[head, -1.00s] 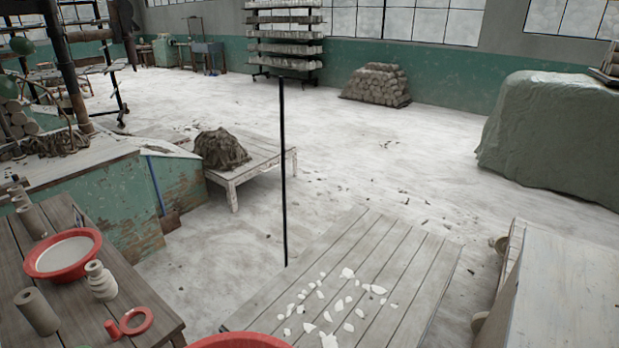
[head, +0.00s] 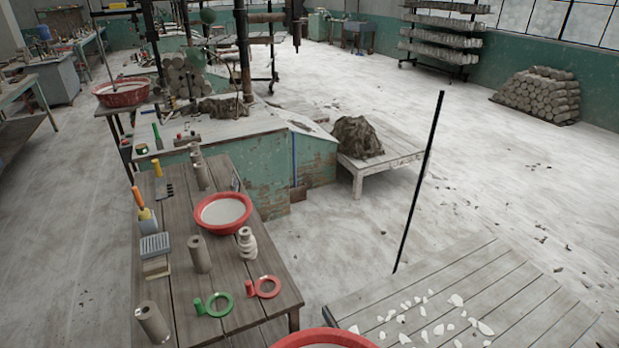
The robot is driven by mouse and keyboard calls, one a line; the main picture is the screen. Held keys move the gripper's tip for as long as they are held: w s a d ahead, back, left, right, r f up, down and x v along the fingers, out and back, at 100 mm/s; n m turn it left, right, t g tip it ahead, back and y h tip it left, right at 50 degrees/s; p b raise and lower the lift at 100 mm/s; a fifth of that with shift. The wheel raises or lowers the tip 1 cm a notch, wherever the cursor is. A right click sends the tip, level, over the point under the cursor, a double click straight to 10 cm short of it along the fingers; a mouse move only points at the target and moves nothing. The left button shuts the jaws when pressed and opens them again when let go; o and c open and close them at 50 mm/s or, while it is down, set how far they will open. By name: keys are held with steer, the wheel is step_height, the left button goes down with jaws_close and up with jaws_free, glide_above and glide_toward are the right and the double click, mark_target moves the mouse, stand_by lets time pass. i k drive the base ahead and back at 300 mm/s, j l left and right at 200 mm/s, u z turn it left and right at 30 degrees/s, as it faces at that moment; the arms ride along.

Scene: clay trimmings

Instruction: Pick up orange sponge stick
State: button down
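A stick with an orange handle (head: 138,197) lies near the left edge of the wooden worktable (head: 185,290) in the head view. A pale, small head seems to be at its lower end, just above a grey ribbed block (head: 155,245). Another tool with a yellow-orange handle (head: 157,168) and a dark toothed end lies a little farther back; which of the two carries a sponge is too small to tell for sure. My gripper is not in view.
A black pole (head: 418,182) rises beside a slatted table (head: 520,290) with white scraps. Open floor (head: 75,215) lies left.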

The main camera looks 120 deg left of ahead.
mark_target(144, 214)
steer(key=k+u, duration=0.1)
steer(key=u, duration=4.8)
